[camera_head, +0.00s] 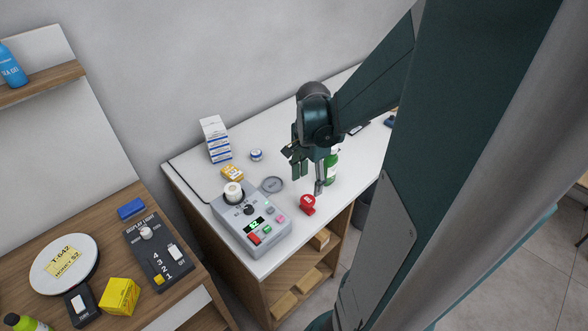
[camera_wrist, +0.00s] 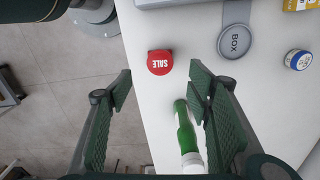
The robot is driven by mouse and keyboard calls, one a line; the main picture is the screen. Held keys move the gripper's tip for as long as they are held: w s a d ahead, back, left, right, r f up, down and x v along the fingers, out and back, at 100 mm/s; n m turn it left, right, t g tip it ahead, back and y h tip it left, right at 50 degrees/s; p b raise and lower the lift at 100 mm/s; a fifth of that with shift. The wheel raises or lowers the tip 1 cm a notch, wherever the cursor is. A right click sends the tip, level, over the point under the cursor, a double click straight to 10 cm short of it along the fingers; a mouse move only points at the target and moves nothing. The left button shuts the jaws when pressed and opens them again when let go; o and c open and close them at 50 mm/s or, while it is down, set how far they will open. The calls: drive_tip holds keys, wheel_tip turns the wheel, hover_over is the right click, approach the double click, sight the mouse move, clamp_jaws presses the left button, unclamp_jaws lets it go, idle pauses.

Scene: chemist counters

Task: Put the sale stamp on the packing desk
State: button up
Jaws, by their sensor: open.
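The sale stamp (camera_head: 308,204) is a small red piece on the white counter, near its front edge. In the wrist view the stamp (camera_wrist: 160,62) shows its round red top with the word SALE, ahead of and between my open fingers. My gripper (camera_head: 308,178) is open and empty above the counter, just behind the stamp and apart from it. It also shows in the wrist view (camera_wrist: 160,78). I cannot tell for sure which surface is the packing desk; the white counter (camera_head: 185,173) and a wooden counter (camera_head: 112,215) both show.
A green bottle (camera_head: 331,167) stands close beside my gripper. A grey device (camera_head: 250,222) with buttons, a round BOX pad (camera_head: 272,185), a small tin (camera_head: 256,155) and stacked boxes (camera_head: 215,139) are on the white counter. A gap separates the two counters.

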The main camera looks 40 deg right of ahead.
idle(0.5)
drive_tip(key=a+r+n+t, duration=0.2)
drive_tip(key=a+r+n, duration=0.3)
drive_tip(key=a, duration=0.4)
drive_tip(key=a+r+n+t, duration=0.2)
drive_tip(key=a+r+n, duration=0.3)
drive_tip(key=a+n, duration=0.3)
drive_tip(key=a+r+n+t, duration=0.3)
drive_tip(key=a+r+n, duration=0.2)
drive_tip(key=a, duration=0.7)
drive_tip(key=shift+w+n, duration=0.4)
drive_tip(key=shift+n, duration=0.4)
drive_tip(key=shift+f+b, duration=0.6)
